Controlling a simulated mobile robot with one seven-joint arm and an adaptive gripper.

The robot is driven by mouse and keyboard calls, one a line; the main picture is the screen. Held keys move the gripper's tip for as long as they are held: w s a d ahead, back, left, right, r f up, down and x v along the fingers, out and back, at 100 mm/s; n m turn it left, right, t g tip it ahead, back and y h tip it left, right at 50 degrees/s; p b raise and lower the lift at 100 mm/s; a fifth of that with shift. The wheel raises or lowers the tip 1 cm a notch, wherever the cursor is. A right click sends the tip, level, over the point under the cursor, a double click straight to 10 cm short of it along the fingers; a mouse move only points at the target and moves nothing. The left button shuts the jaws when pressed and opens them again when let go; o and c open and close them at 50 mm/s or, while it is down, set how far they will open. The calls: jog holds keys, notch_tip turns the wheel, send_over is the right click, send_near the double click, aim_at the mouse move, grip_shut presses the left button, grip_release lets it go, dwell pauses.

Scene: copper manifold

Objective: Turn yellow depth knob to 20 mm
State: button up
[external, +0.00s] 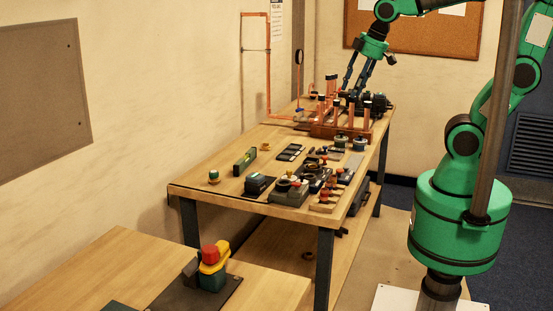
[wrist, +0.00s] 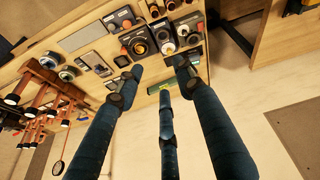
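I cannot make out for sure which part is the yellow depth knob. A yellow part with a red cap (external: 211,256) stands on a dark base on the near table in the external view. Small devices with round dials (wrist: 138,43) sit on the workbench in the wrist view, some with orange or yellow parts, too small to read any mm scale. My gripper (external: 354,84) points down above the copper manifold at the bench's far end. In the wrist view its blue fingers (wrist: 160,75) are spread apart with nothing visible between them.
The copper manifold (external: 335,131) with upright pipes stands at the far end of the workbench (external: 225,189). It also shows at the left of the wrist view (wrist: 38,92). A green level (external: 245,161) lies on the bench. The near table (external: 85,267) has clear wood at its left.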

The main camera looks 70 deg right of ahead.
jog(key=w+f+n+g+p, duration=0.1)
jog(key=w+f+n, duration=0.2)
jog(key=w, duration=0.4)
jog(key=w+f+n+g+p, duration=0.1)
jog(key=w+f+n, duration=0.25)
jog(key=w, duration=0.35)
jog(key=n+g+p, duration=0.1)
jog(key=n+g, duration=0.1)
jog(key=n, duration=0.3)
send_over(289, 170)
notch_tip(289, 170, down, 13)
jog(key=shift+f, duration=0.2)
notch_tip(289, 170, down, 14)
jog(key=shift+r+b, duration=0.25)
jog(key=shift+b, duration=0.35)
grip_shut()
